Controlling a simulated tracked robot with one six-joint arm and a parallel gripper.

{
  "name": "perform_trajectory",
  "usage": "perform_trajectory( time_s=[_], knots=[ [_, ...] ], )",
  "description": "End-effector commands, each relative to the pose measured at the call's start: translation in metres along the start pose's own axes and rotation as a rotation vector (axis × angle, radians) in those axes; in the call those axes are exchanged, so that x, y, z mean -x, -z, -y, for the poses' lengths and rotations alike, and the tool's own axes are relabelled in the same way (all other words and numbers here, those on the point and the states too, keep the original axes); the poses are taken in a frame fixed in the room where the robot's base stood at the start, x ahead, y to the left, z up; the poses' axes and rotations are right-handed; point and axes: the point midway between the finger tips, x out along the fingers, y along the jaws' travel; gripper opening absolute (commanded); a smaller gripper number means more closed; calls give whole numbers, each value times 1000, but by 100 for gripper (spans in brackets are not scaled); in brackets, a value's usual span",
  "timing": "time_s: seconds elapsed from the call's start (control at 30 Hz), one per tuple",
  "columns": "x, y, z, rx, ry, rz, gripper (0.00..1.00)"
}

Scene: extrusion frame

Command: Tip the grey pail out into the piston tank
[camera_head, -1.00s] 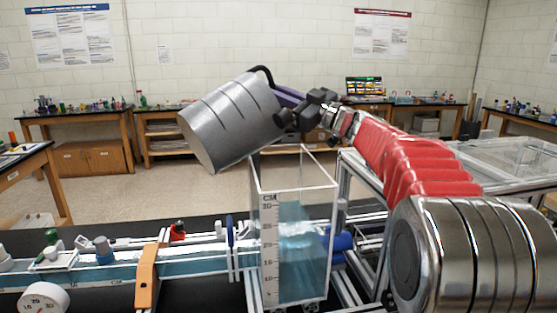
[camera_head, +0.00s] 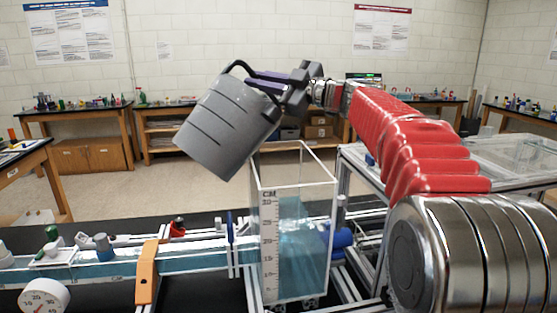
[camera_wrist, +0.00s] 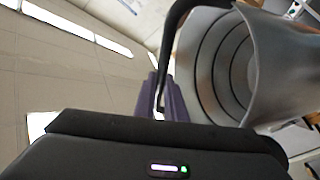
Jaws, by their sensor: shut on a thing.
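The grey pail (camera_head: 228,128) hangs in the air, tilted, its base to the lower left and its mouth end to the upper right. My gripper (camera_head: 272,82) is shut on its black handle (camera_head: 238,68). In the wrist view, the purple fingers (camera_wrist: 165,98) are at the handle (camera_wrist: 178,45), and the open pail (camera_wrist: 228,65) shows ringed inner walls; no contents can be made out. The clear piston tank (camera_head: 293,175) stands below and right of the pail, open at the top, with a scale and blue water in it. Their depth relation is unclear.
A water channel (camera_head: 200,250) with an orange clamp (camera_head: 146,272) runs left from the tank. A round dial (camera_head: 43,297) is at the front left. A metal extrusion frame (camera_head: 352,190) stands right of the tank. Side benches line the back wall, with open floor before them.

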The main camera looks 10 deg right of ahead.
Motion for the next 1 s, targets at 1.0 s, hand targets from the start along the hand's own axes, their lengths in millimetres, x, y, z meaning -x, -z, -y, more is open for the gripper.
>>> perform_trajectory(
  time_s=[1.0],
  knots=[
    [-10,26,1,118,48,27,0]
  ],
)
